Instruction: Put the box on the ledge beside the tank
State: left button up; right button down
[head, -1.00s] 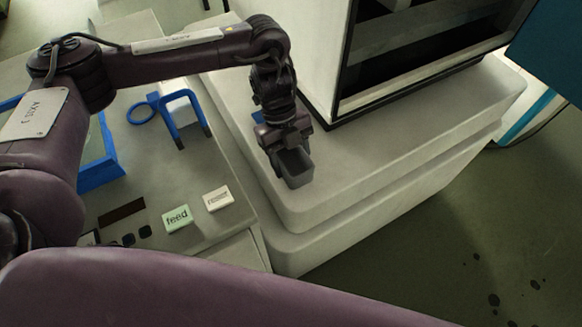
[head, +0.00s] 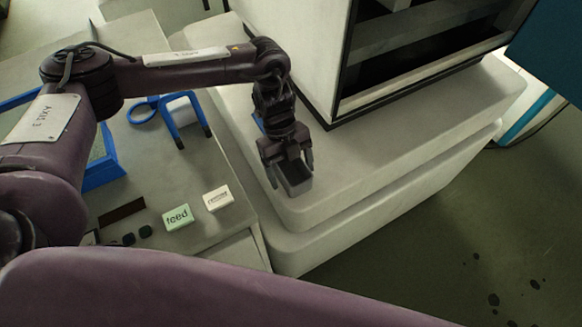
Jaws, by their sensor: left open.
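A small grey open-topped box (head: 295,184) stands on the pale ledge (head: 405,137) beside the tank (head: 318,62), near the ledge's front left corner. My left gripper (head: 290,172) is open, with its fingers spread on either side of the box. I cannot tell whether the fingertips touch it. The wrist hides the far part of the box. My right gripper is not in view.
The grey bench on the left holds a blue frame (head: 101,172), a blue ring tool (head: 142,110), a blue bracket (head: 181,117), a green "feed" block (head: 177,216) and a white labelled block (head: 217,198). The ledge right of the box is clear.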

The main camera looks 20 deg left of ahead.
pick_arm(q)
jog(key=shift+r, duration=0.1)
jog(key=v, duration=1.2)
